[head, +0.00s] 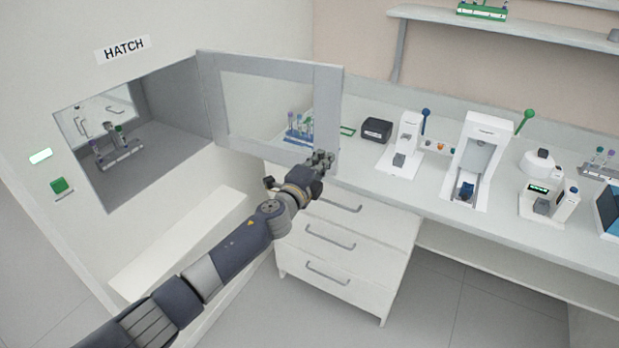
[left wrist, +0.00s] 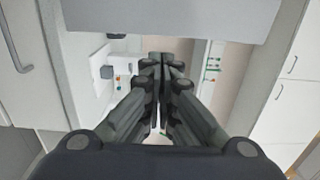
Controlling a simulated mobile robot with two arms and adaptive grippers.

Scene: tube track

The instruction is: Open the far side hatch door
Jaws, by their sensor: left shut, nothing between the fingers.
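The hatch (head: 165,110) is an opening in the white wall under a HATCH sign. Its near door (head: 212,100), a grey frame with a clear pane, stands swung open to the right over the bench. At the back of the hatch is a pale panel (head: 92,108) with dark handle-like shapes; I cannot tell if it is a closed door or a view through. My left gripper (head: 322,158) is shut and empty at the lower free corner of the open door; I cannot tell whether it touches. Its closed fingers show in the left wrist view (left wrist: 161,85). My right gripper is out of view.
A tube rack (head: 121,155) stands inside the hatch. A green button (head: 59,186) is on the wall left of it. Drawers (head: 345,245) sit below the bench (head: 390,190), which bears several white devices and another tube rack (head: 298,130) behind the door pane.

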